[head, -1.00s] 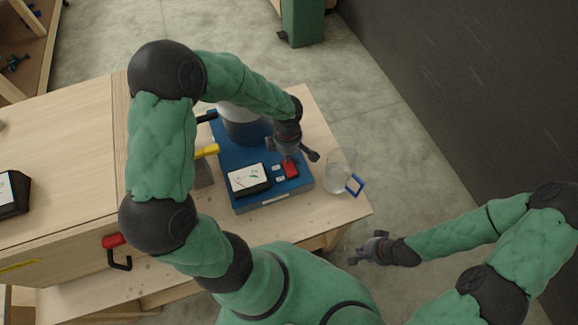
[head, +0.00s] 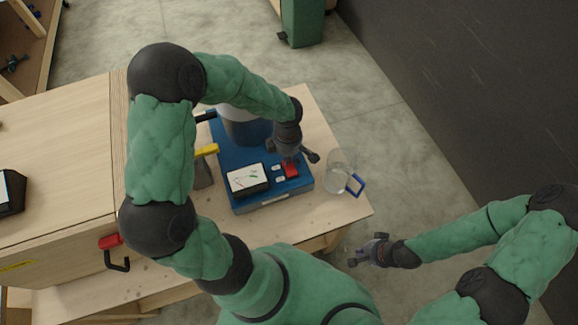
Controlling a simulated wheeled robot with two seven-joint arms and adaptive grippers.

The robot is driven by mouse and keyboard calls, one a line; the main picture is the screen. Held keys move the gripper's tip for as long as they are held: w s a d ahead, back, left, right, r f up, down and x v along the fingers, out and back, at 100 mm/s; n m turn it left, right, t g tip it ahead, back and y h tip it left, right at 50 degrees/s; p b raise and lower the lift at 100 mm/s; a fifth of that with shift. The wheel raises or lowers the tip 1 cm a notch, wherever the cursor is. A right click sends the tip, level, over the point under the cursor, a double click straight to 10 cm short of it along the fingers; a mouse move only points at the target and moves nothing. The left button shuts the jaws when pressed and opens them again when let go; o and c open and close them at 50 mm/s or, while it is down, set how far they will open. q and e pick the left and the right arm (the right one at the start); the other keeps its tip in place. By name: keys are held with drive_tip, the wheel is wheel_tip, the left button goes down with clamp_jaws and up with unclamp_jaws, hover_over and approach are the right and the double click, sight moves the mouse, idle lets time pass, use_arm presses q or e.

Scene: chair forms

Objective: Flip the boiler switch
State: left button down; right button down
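The boiler's blue base (head: 262,198) sits on the wooden table, with a dark and silver cylindrical body (head: 240,128) at its back, partly hidden by my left arm. A red switch (head: 291,170) is on the base's right side, beside a white-faced gauge panel (head: 247,178). My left gripper (head: 297,157) is directly above and behind the red switch, very close to it or touching; I cannot tell which. One finger sticks out to the right, so it looks open, with nothing visible held. My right gripper (head: 366,251) is open and empty, off the table's right edge.
A clear glass jug (head: 338,170) with a blue handle stands right of the base, near the table's edge. A yellow-handled item (head: 206,151) is left of the base. A wooden box with a red-and-black latch (head: 112,246) fills the left.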

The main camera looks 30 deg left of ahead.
use_arm(q)
drive_tip(key=shift+f+b, duration=0.45)
drive_tip(key=shift+b, duration=0.05)
drive_tip(key=shift+r, duration=0.1)
idle(0.3)
drive_tip(key=shift+r+p, duration=1.8)
drive_tip(key=shift+r, duration=1.7)
